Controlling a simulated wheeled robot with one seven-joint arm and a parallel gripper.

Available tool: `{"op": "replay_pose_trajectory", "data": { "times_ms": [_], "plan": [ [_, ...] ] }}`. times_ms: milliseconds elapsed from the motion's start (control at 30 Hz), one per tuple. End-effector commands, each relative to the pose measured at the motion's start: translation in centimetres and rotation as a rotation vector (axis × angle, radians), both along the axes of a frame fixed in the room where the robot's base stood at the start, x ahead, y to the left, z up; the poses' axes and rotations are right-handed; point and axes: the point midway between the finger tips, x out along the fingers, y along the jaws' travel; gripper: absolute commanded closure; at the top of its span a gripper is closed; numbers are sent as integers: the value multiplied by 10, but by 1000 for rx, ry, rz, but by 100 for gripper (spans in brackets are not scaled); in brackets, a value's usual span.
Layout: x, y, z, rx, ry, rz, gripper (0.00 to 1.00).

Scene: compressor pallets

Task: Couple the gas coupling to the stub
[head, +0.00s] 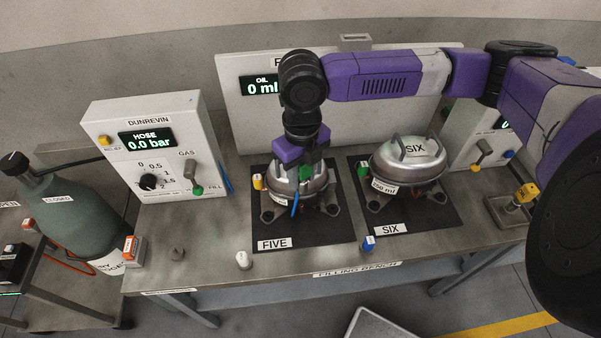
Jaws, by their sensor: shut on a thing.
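Compressor FIVE (319,187), a silver dome on feet, stands on the left black mat (271,227). My gripper (304,172) is pointed down over it and shut on a small green piece, which looks like the gas coupling (306,174). A short blue length (294,206), perhaps hose, shows below it at the compressor's front. The gripper and wrist hide much of the dome's top, so I cannot tell whether the coupling touches a stub. A yellow-capped stub (258,182) sticks out at the compressor's left.
Compressor SIX (408,158) stands on the right mat, with a green-capped stub (363,170) at its left. The DUNREVIN box (150,113) reads HOSE 0.0 bar. A dark green cylinder (68,208) stands left. Small blue (368,244) and white (243,260) pieces lie near the bench's front edge.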

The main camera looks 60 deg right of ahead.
Motion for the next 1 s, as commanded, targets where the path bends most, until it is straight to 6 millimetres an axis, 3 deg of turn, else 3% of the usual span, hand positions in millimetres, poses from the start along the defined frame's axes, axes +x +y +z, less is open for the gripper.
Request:
{"op": "replay_pose_trajectory", "data": {
  "times_ms": [267,700,1000],
  "plan": [
    [1,0,-14,-1,-2,0,100],
    [1,0,-51,0,-1,-1,100],
    [1,0,-59,-1,-2,-1,100]
  ]
}}
